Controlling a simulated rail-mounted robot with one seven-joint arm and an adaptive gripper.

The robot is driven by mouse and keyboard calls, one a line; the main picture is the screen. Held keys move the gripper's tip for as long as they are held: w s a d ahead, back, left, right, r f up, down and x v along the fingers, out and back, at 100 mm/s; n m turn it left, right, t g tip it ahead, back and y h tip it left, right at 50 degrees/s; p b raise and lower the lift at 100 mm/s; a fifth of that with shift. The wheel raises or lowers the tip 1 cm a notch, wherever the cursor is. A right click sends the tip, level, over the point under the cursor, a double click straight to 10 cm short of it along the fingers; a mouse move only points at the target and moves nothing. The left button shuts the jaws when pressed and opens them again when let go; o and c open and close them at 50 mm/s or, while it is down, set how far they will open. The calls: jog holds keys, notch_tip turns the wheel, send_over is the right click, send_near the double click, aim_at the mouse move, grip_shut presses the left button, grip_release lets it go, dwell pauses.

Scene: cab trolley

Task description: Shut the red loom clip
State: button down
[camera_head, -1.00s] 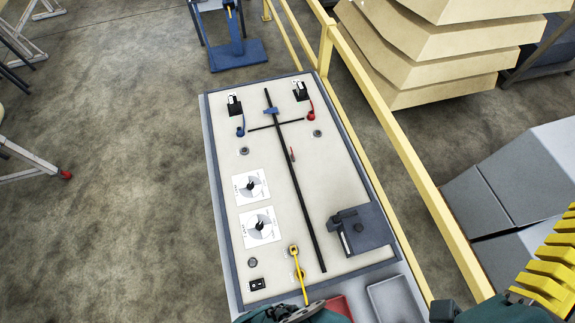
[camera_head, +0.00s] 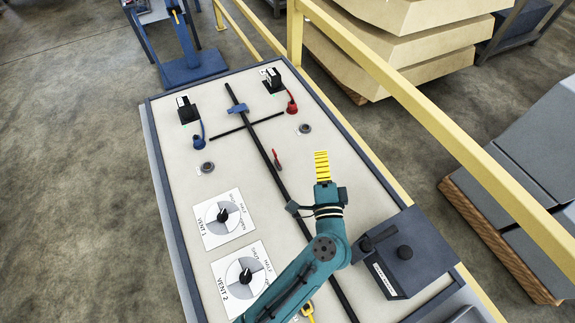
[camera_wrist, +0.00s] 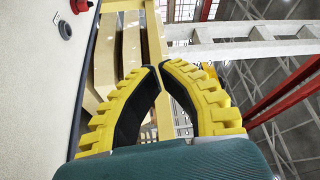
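The red loom clip (camera_head: 277,160) is a small red piece on the long black loom (camera_head: 262,148), near the middle of the pale panel. Its red part tilts away from the loom; at this size I cannot tell its exact opening. My gripper (camera_head: 321,157) is to the right of the clip, above the panel and apart from it. In the wrist view my yellow-ridged fingers (camera_wrist: 160,66) have their tips together, with nothing between them. The clip does not show in the wrist view. A blue clip (camera_head: 238,109) sits farther up the loom.
Two vent dials (camera_head: 222,215) lie at left. A dark box with a lever (camera_head: 405,253) stands right of my arm. A yellow rail (camera_head: 430,115) runs along the right side.

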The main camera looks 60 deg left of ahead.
jog(key=shift+g, duration=0.7)
jog(key=s+a+f+b, duration=0.1)
jog(key=f+b, duration=0.1)
jog(key=f, duration=0.2)
jog(key=s+a+f+b, duration=0.1)
jog(key=f, duration=0.2)
jog(key=s+a+f+b, duration=0.1)
jog(key=s+f+b, duration=0.1)
jog(key=f, duration=0.2)
jog(key=shift+f+b, duration=0.3)
jog(key=shift+f, duration=0.05)
jog(key=shift+a+r+n, duration=0.1)
jog(key=shift+a+n, duration=0.2)
jog(key=shift+a, duration=0.1)
jog(key=b+x, duration=0.1)
jog(key=x, duration=0.8)
jog(key=shift+w+a, duration=0.1)
jog(key=shift+a, duration=0.1)
jog(key=s, duration=0.3)
jog(key=shift+s+f, duration=0.2)
jog(key=shift+f, duration=0.15)
jog(key=shift+s, duration=0.2)
